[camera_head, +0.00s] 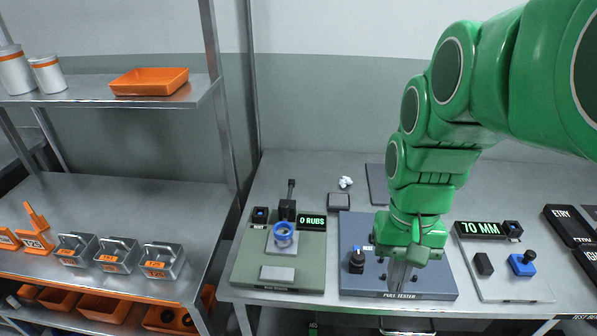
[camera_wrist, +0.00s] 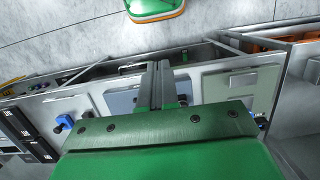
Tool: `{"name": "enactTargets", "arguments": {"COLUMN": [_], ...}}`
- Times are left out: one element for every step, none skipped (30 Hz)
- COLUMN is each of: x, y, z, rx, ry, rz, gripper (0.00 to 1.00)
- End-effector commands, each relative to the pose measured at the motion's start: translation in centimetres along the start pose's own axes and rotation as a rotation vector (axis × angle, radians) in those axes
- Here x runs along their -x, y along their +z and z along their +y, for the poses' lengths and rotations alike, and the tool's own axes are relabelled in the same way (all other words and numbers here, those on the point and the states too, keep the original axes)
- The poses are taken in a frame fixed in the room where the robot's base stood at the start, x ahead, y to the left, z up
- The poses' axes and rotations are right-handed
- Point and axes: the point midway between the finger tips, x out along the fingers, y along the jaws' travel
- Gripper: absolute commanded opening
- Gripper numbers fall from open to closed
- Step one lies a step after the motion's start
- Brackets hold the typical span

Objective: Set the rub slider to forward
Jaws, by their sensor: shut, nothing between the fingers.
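The rub tester (camera_head: 303,262) is a grey-green base on the bench, left of my gripper in the head view. On it a light square carriage carries a blue ring-shaped part (camera_head: 283,234), which I take to be the rub slider. Behind it stand a dark upright post and a display (camera_head: 311,221) reading "0 RUBS". My gripper (camera_head: 400,284) points down over the blue-grey pull tester (camera_head: 365,279), apart from the rub tester. Its fingers show shut and empty in the wrist view (camera_wrist: 156,84). A pale base at the right there seems to be the rub tester (camera_wrist: 209,87).
A black knob (camera_head: 357,262) stands on the pull tester close left of my gripper. A "70 MM" display (camera_head: 480,229) and a blue block with a black knob (camera_head: 523,264) are at the right. Metal shelves with orange trays (camera_head: 149,81) stand left.

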Motion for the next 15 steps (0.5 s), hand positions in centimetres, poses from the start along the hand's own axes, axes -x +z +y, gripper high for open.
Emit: {"name": "enactTargets", "arguments": {"x": [0.4, 0.5, 0.7, 0.8, 1.0, 1.2, 1.4, 1.6, 1.7, 1.8, 1.9, 2.1, 2.3, 2.4, 2.5], "y": [-0.9, -1.4, -1.9, -2.4, -2.8, -3.4, -3.9, -4.4, -5.0, -5.5, -5.9, -6.5, -7.0, -7.5, -8.1], "z": [-0.3, -0.5, -0.8, -1.0, -1.2, -1.4, -1.7, -1.9, -2.2, -2.4, -2.6, -2.9, -3.1, -3.4, -3.7], "rx": [0.002, 0.002, 0.001, 0.001, 0.000, 0.000, 0.000, 0.000, 0.000, 0.000, 0.000, -0.001, -0.001, -0.001, -0.001], "ry": [0.000, -0.001, -0.001, -0.001, -0.002, -0.003, -0.003, -0.004, -0.004, -0.005, -0.005, -0.006, -0.006, -0.007, -0.007], "rz": [-0.003, -0.007, -0.013, -0.017, -0.019, -0.020, -0.020, -0.022, -0.026, -0.030, -0.032, -0.033, -0.034, -0.036, -0.040], "gripper": [0.00, 0.00, 0.00, 0.00, 0.00, 0.00, 0.00, 0.00, 0.00, 0.00, 0.00, 0.00, 0.00, 0.00, 0.00]}}
